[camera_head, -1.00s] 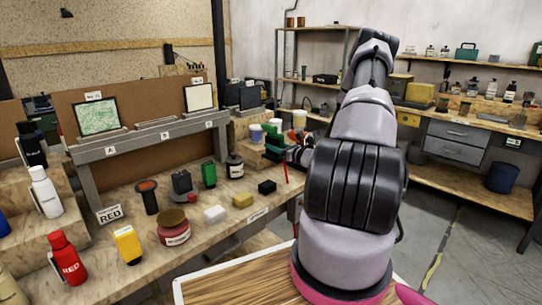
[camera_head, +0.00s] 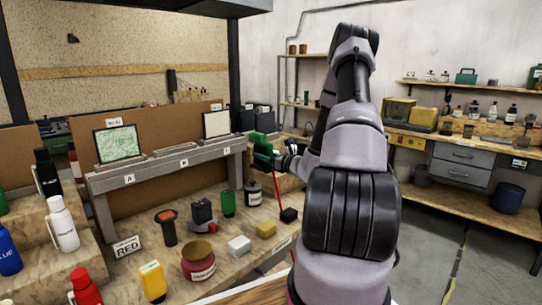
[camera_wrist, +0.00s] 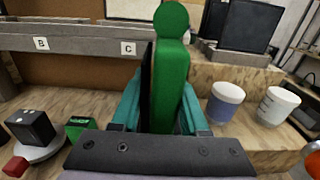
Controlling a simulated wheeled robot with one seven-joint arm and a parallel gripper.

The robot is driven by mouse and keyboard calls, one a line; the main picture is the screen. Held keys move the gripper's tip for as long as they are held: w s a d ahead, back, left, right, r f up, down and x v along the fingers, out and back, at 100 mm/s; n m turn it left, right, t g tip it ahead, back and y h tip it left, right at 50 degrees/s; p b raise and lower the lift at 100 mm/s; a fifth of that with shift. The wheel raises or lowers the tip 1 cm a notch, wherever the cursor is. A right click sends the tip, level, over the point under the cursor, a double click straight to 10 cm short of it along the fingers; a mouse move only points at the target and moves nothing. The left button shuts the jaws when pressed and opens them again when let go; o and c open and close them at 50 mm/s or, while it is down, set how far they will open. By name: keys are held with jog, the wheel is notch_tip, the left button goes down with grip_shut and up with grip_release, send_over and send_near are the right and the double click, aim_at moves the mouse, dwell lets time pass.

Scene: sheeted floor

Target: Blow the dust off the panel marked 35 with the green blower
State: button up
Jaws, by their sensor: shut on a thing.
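My gripper (camera_head: 273,158) is shut on the green blower (camera_head: 262,143), beyond the right end of the grey rack. In the wrist view the blower (camera_wrist: 171,75) stands upright between the teal fingers, its round end up. A thin red line runs down from near the gripper in the head view. The rack (camera_head: 170,163) has slots A, B and C. A green-mottled panel (camera_head: 116,145) stands over A and a pale panel (camera_head: 216,124) over C, each with a small tag above. I cannot read 35 on either tag.
The bench before the rack holds a green container (camera_head: 228,203), a dark red jar (camera_head: 198,262), a white block (camera_head: 239,246) and a yellow sponge (camera_head: 266,230). Bottles stand at left. Cups (camera_wrist: 226,104) stand right of my gripper in the wrist view. Dark boxes stand behind.

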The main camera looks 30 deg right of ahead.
jog(key=s+a, duration=0.3)
jog(key=a, duration=0.5)
jog(key=s+a, duration=0.3)
jog(key=a, duration=0.5)
jog(key=shift+w, duration=0.1)
grip_shut()
jog(key=shift+d, duration=0.1)
jog(key=shift+w+d+r, duration=0.6)
jog(key=shift+w+d, duration=0.5)
jog(key=shift+d, duration=2)
jog(key=shift+w+d+r, duration=0.6)
jog(key=shift+w+d, duration=0.55)
jog(key=shift+d, duration=1.95)
jog(key=shift+w+d+r, duration=0.6)
jog(key=shift+w+d, duration=0.5)
jog(key=shift+d, duration=2)
jog(key=s+a+r, duration=0.1)
jog(key=s+a, duration=0.2)
jog(key=a, duration=0.6)
jog(key=s+a+r, duration=0.2)
jog(key=s+a, duration=0.1)
jog(key=a, duration=0.6)
jog(key=shift+s+a+r, duration=0.25)
jog(key=shift+s+r, duration=0.05)
jog(key=shift+s, duration=0.05)
